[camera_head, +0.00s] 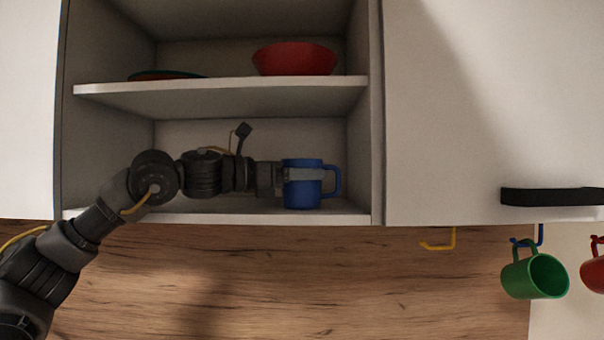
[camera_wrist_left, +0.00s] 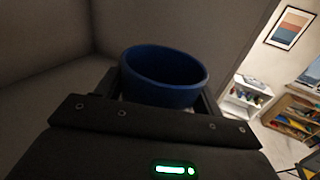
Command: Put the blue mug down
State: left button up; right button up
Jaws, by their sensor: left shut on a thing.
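The blue mug (camera_head: 302,196) is upright at the right part of the open cabinet's lower compartment, with its handle to the right. Its base is at or just above the cabinet floor (camera_head: 230,217); I cannot tell if they touch. My left gripper (camera_head: 303,174) comes in from the left and is shut around the mug's body. In the left wrist view, the mug's round rim (camera_wrist_left: 166,75) shows between the fingers of my left gripper (camera_wrist_left: 158,98). My right gripper is not in view.
A shelf (camera_head: 220,97) above holds a red bowl (camera_head: 295,59) and flat dishes (camera_head: 167,75). The cabinet's right wall (camera_head: 359,150) is close to the mug's handle. A green mug (camera_head: 535,276), a red mug (camera_head: 594,266) and an empty yellow hook (camera_head: 440,244) hang below the cabinets.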

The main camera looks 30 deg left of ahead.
pick_arm(q)
jog(key=o, duration=1.1)
jog(key=shift+f, duration=0.1)
jog(key=shift+o, duration=0.3)
jog(key=shift+a, duration=0.1)
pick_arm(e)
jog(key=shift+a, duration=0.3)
pick_arm(q)
jog(key=shift+s+a, duration=0.1)
jog(key=shift+s, duration=0.05)
jog(key=b+v, duration=0.3)
jog(key=v, duration=0.7)
jog(key=shift+s+a+b, duration=0.2)
jog(key=shift+s+b, duration=0.1)
jog(key=shift+b, duration=0.1)
jog(key=shift+s+a, duration=0.3)
jog(key=shift+s, duration=0.05)
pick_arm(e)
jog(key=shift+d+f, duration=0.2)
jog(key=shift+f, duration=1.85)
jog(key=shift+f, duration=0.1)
